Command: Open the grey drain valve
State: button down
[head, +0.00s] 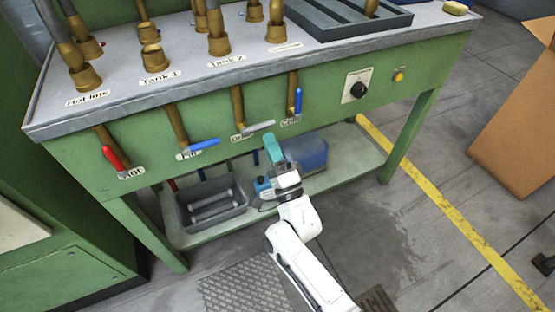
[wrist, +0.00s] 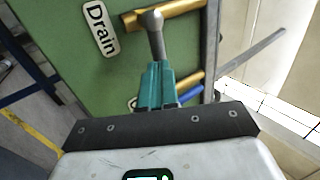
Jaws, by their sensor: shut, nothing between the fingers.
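The grey drain valve handle (head: 259,126) is on the green bench front, beside the "Drain" label. It sits crosswise to its brass pipe (head: 237,104). The wrist view shows the grey handle (wrist: 155,38) extending from the brass pipe (wrist: 180,17) toward my fingers. My gripper (head: 271,140) has teal fingers and is just below the handle's free end. In the wrist view, my gripper (wrist: 155,72) is shut, its tips lined up with the handle's end. I cannot tell whether they touch it. The handle's far end is partly hidden by the fingers.
A red-handled valve (head: 113,158) and a blue-handled valve (head: 200,146) are to the left. Another blue handle (head: 298,101) is close on the right. The lower shelf holds a grey bin (head: 212,204) and a blue container (head: 308,153). A black knob (head: 358,90) is further right.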

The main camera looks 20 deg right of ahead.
jog(key=shift+w+r, duration=0.25)
jog(key=shift+w, duration=0.2)
